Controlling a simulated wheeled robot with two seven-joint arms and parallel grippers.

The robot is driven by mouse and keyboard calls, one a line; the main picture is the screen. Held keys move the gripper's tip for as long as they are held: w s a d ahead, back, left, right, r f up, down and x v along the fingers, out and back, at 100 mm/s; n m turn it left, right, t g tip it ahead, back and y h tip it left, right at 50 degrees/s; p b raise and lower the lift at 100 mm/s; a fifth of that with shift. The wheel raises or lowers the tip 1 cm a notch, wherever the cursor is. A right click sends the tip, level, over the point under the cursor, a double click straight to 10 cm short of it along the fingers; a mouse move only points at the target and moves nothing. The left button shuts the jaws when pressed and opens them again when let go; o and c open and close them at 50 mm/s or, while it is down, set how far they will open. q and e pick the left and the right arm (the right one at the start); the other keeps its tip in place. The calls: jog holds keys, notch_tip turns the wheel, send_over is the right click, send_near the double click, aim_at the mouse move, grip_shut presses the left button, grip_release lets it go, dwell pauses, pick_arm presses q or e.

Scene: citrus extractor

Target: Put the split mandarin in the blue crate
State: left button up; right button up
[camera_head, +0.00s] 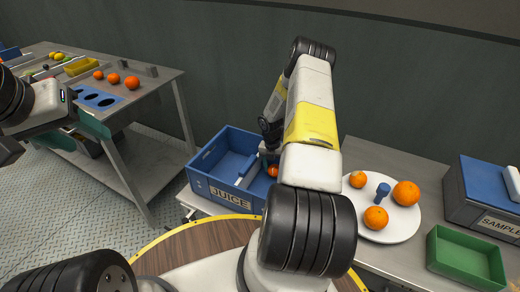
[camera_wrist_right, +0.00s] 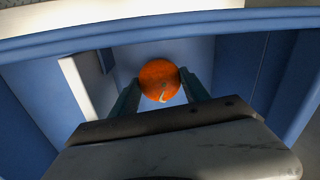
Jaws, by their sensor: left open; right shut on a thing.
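The split mandarin (camera_wrist_right: 159,81) is orange, with a small pale split mark on its skin. In the right wrist view my right gripper (camera_wrist_right: 160,88) is shut on it, one teal finger at each side. Blue walls of the crate (camera_wrist_right: 250,65) surround it, and it is held inside the crate; its height above the floor is hard to tell. In the head view the mandarin (camera_head: 273,171) shows partly beside my right arm at the right part of the blue crate (camera_head: 205,183), labelled JUICE. My left gripper (camera_head: 95,128) is open and empty by the left table, partly hidden.
A white plate (camera_head: 397,232) with several oranges and a blue peg stands right of my arm. A green tray (camera_head: 445,265) and a blue SAMPLE box (camera_head: 465,205) lie further right. A divider (camera_head: 248,170) stands in the crate. The left table (camera_head: 150,85) holds several fruits.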

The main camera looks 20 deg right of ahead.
jog(key=shift+f, duration=0.65)
jog(key=shift+f, duration=0.15)
jog(key=o, duration=1.5)
jog(key=r, duration=0.7)
jog(key=shift+w+a+r, duration=0.3)
jog(key=shift+r, duration=0.1)
